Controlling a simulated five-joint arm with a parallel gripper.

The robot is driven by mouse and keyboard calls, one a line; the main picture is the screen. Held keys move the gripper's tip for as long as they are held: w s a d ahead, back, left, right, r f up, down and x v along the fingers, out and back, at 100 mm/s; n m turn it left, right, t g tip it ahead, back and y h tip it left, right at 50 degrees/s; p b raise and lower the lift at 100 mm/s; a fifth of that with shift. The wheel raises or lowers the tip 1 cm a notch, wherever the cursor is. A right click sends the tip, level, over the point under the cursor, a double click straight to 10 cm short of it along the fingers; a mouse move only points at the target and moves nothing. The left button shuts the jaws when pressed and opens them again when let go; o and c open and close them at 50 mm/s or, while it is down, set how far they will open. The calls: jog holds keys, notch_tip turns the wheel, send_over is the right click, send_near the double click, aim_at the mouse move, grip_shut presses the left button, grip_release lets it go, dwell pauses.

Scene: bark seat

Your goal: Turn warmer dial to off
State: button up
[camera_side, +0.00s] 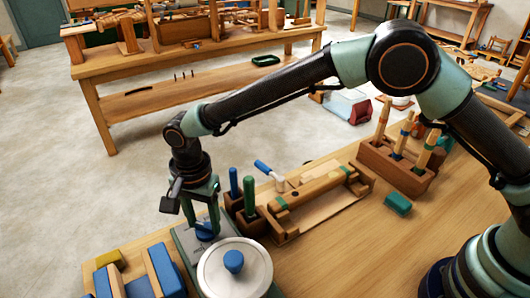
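The warmer (187,243) is a grey-green box at the table's front left. A blue dial (205,231) sits on its top, behind a round pale lid or pot (213,272) with a blue knob (234,262). My gripper (204,224) points down over the dial, with its two green fingers apart and their tips on either side of the dial. I cannot tell whether the fingers touch the dial. The dial's mark and any off label are too small or hidden to read.
Blue and wooden blocks (163,270) lie to the left. Close on the right stand a holder with blue and green handles (249,195) and a wooden jig (318,200). A tool rack (395,165) and a green block (398,204) are farther right. The right front table is clear.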

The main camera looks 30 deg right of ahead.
grip_shut()
